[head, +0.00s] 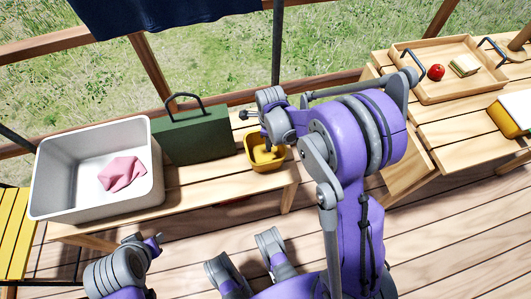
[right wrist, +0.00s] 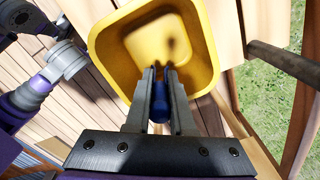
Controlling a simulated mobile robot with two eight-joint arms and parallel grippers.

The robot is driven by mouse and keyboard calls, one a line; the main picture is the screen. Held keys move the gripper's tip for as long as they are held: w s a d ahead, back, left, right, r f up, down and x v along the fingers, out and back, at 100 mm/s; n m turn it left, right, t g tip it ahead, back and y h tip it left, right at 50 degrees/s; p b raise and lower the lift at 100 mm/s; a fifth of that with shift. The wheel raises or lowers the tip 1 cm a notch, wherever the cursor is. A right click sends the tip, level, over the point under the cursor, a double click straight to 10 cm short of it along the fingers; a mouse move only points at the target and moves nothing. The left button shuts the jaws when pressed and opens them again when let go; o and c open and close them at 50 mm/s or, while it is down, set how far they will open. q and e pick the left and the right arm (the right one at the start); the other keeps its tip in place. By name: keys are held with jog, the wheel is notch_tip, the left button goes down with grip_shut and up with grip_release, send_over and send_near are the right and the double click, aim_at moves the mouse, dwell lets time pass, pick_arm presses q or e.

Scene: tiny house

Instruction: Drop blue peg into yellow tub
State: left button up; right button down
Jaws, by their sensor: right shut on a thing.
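The yellow tub (head: 256,163) stands on the wooden bench, at its right end, in the head view. It fills the upper middle of the right wrist view (right wrist: 208,50). My right gripper (right wrist: 160,72) is shut on the blue peg (right wrist: 159,108), which shows between its fingers. The fingertips and peg appear over the tub's opening; their exact height above it is hard to judge. In the head view my right arm's wrist hides the peg. My left gripper (head: 155,241) is low at the left, before the bench; its jaws are not clear.
A green box (head: 192,138) with a dark handle stands left of the tub. A grey bin (head: 60,185) holding a pink cloth (head: 122,174) is farther left. At right, a wooden tray (head: 440,92) on a table holds a red apple (head: 436,72) and a sandwich (head: 464,65).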

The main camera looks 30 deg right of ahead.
jog(key=shift+f, duration=0.15)
jog(key=c, duration=0.7)
grip_release()
pick_arm(q)
notch_tip(320, 180, up, 3)
jog(key=shift+f+p, duration=0.2)
jog(key=shift+p, duration=1)
pick_arm(e)
notch_tip(320, 180, up, 11)
jog(key=shift+f, duration=0.1)
jog(key=s+a+r+n+t, duration=0.2)
jog(key=s+a+r+n, duration=0.1)
jog(key=s+n, duration=0.8)
jog(key=s+a+r+n+t, duration=0.3)
jog(key=s+n, duration=0.3)
jog(key=n, duration=0.9)
pick_arm(q)
notch_tip(320, 180, up, 14)
jog(key=w+p, duration=0.2)
jog(key=p, duration=1)
jog(key=shift+t+p, duration=0.3)
jog(key=shift+t, duration=0.1)
pick_arm(e)
notch_tip(320, 180, up, 14)
jog(key=w, duration=0.1)
jog(key=shift+w+a+f+n, duration=0.15)
jog(key=shift+w+a+n, duration=0.1)
jog(key=shift+n, duration=0.15)
